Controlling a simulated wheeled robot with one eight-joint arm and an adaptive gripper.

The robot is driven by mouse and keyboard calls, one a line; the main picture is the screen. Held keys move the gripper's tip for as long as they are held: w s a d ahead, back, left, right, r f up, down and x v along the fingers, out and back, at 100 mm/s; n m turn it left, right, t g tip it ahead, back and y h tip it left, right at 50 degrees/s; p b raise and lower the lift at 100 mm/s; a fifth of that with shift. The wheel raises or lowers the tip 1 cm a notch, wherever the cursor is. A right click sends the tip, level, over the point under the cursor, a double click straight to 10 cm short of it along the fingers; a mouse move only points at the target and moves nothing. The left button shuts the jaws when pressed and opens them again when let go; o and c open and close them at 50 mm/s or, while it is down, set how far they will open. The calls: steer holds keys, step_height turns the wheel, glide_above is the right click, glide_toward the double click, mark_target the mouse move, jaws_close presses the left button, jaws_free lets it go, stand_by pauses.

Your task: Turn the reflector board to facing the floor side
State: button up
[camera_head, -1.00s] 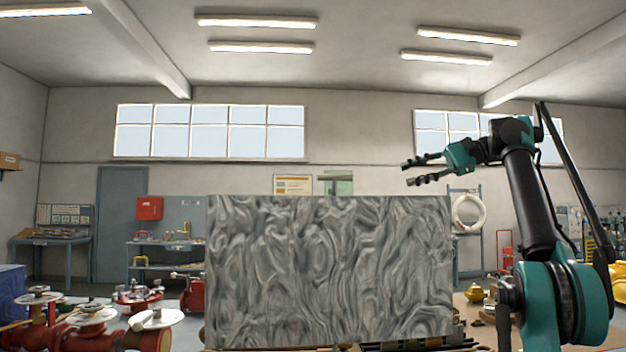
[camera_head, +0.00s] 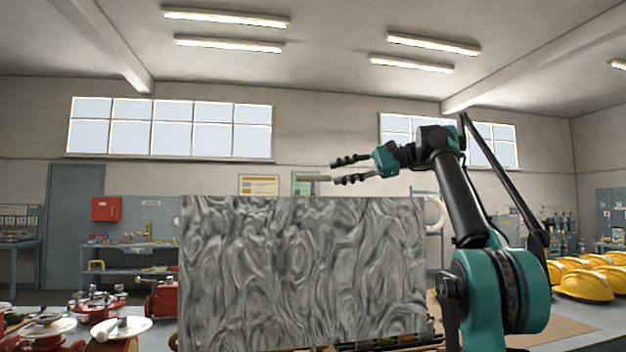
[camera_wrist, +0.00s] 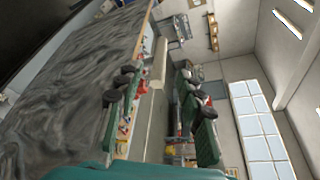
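The reflector board (camera_head: 300,270) is a large grey panel with a swirled pattern, standing upright with its broad face toward me. In the wrist view the board (camera_wrist: 65,75) fills the left side. A pale bar (camera_head: 313,178) shows just above its top edge; the bar also shows in the wrist view (camera_wrist: 160,62), beyond and between the fingers. My gripper (camera_head: 334,171) is open, above the right half of the board's top edge, with its fingers pointing left. The gripper (camera_wrist: 153,74) looks empty in the wrist view, with the bar apart from the fingertips.
Red valve parts with white discs (camera_head: 110,326) lie on the table at left. Yellow helmets (camera_head: 583,283) stand at right. Tools (camera_head: 400,341) lie at the board's foot. A workbench (camera_head: 130,258) stands behind.

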mark_target(320, 176)
steer(key=x, duration=0.8)
steer(key=shift+s+a, duration=0.1)
steer(key=shift+c, duration=0.6)
jaws_close()
